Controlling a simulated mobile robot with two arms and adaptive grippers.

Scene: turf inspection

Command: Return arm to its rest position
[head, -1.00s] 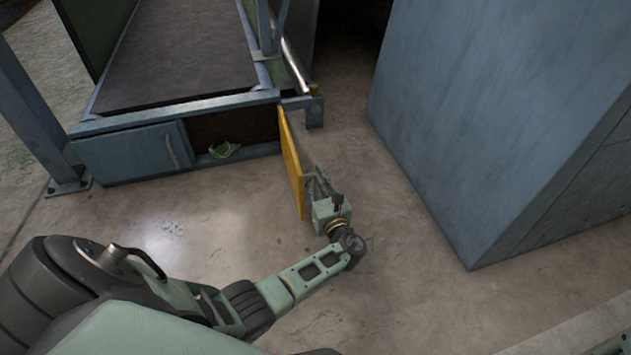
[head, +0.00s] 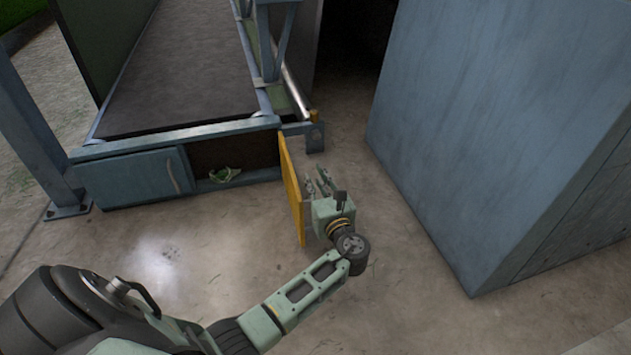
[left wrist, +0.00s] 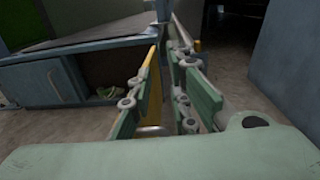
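My left gripper (head: 317,181) is to the right of an open yellow-edged cabinet door (head: 292,190). Its two fingers are spread with a gap between them, and I see nothing held. In the left wrist view the fingers (left wrist: 165,100) also stand apart, with the yellow door (left wrist: 151,72) seen close by the left finger. Whether that finger touches the door I cannot tell. My left arm reaches in from the lower left. My right gripper is not in view.
The blue cabinet (head: 132,178) sits under a dark belt bed (head: 185,65), with a green and white item (head: 224,175) in its open bay. A large blue-grey block (head: 490,130) stands at right. Concrete floor (head: 400,300) is clear between.

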